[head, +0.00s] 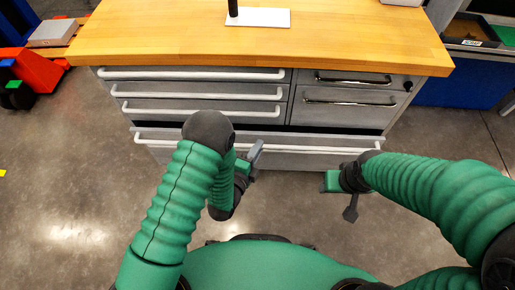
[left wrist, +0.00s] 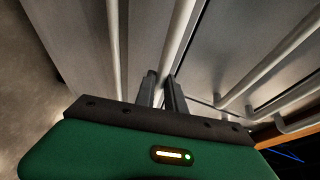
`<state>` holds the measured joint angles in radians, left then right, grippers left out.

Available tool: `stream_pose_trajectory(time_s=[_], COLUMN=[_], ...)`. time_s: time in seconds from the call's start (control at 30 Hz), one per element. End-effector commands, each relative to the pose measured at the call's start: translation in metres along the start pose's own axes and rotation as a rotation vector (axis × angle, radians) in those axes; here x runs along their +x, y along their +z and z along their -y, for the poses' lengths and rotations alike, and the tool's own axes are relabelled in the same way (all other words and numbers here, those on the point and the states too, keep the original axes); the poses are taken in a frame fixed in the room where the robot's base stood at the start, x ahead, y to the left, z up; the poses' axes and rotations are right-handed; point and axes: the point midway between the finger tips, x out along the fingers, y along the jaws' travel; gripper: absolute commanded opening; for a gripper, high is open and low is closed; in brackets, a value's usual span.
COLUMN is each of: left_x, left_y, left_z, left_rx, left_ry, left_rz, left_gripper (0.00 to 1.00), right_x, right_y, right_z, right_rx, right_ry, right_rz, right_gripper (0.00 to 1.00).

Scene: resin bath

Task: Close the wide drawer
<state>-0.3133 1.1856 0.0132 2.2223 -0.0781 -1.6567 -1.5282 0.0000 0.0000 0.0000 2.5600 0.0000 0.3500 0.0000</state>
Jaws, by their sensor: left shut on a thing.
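A long pale bar handle runs across the front. My left gripper (head: 257,149) is at the drawer's front, left of its middle. In the left wrist view its two dark fingers (left wrist: 162,92) are shut on a pale bar handle (left wrist: 177,45), which passes between them. My right gripper (head: 330,182) is in front of the drawer's right part, apart from it. Its fingers are not clear enough to judge.
A wooden worktop (head: 160,35) covers the cabinet and carries a white stand base (head: 265,18). An orange-red object (head: 38,70) is at the left. The floor (head: 75,185) is clear.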

Motion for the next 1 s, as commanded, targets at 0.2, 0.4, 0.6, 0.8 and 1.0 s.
stream_pose_trajectory(time_s=[0.2,0.4,0.6,0.8,1.0], left_x=[-0.001,-0.001,-0.001,0.004,0.032], left_y=[0.0,0.0,0.0,0.002,0.013], left_z=[-0.003,-0.004,-0.004,-0.003,0.003], left_rx=[0.0,0.0,0.0,0.001,0.001], left_ry=[0.008,0.009,0.01,0.009,0.008], left_rz=[0.0,0.0,0.0,0.0,-0.001], left_gripper=[0.0,0.0,0.0,0.0,0.0], right_x=[0.0,0.0,0.0,0.001,0.001], right_y=[0.0,0.0,0.0,0.0,0.0], right_z=[0.0,0.0,0.0,0.0,0.0], right_rx=[0.0,0.0,0.0,0.0,0.0], right_ry=[0.0,0.0,0.0,0.0,0.0], right_rz=[0.0,0.0,0.0,0.0,0.0], right_gripper=[0.54,0.54,0.54,0.54,0.54])
